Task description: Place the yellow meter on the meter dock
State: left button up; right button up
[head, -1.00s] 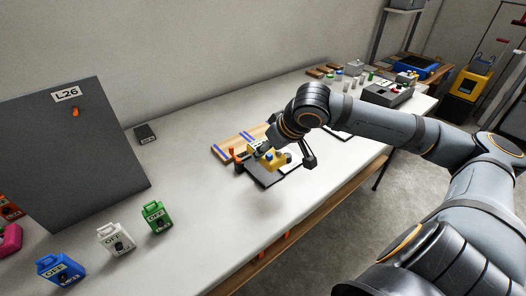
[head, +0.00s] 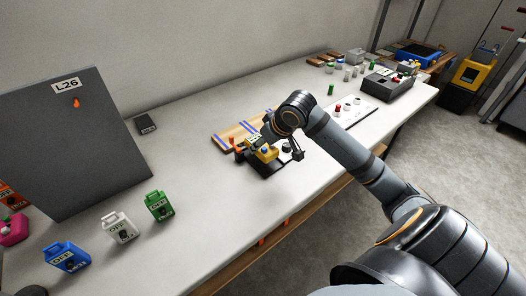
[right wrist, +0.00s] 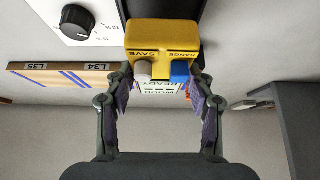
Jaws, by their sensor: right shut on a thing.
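The yellow meter (head: 266,153) is at the middle of the bench, over a dark flat plate (head: 270,170); whether it touches the plate is hidden. In the right wrist view the meter (right wrist: 160,36) has a grey knob and a blue knob on its lower edge, with a black surface behind it. My right gripper (right wrist: 162,76) is shut on the meter, a finger on each side. In the head view this gripper (head: 280,146) is partly hidden by its own wrist. I cannot tell for sure which part is the meter dock. My left gripper is not in view.
A wooden board with blue stripes (head: 236,133) lies just behind. A white panel with knobs (head: 357,111) and a grey box (head: 386,86) stand to the right.

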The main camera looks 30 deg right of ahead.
notch_tip(320, 180, down, 4)
jog(key=shift+w+r+b, duration=0.1)
jog(key=shift+r+b, duration=0.1)
jog(key=shift+b, duration=0.25)
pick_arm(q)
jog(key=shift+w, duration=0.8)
pick_arm(e)
jog(key=shift+r, duration=0.1)
jog(key=o, duration=1.5)
jog(key=shift+f, duration=0.2)
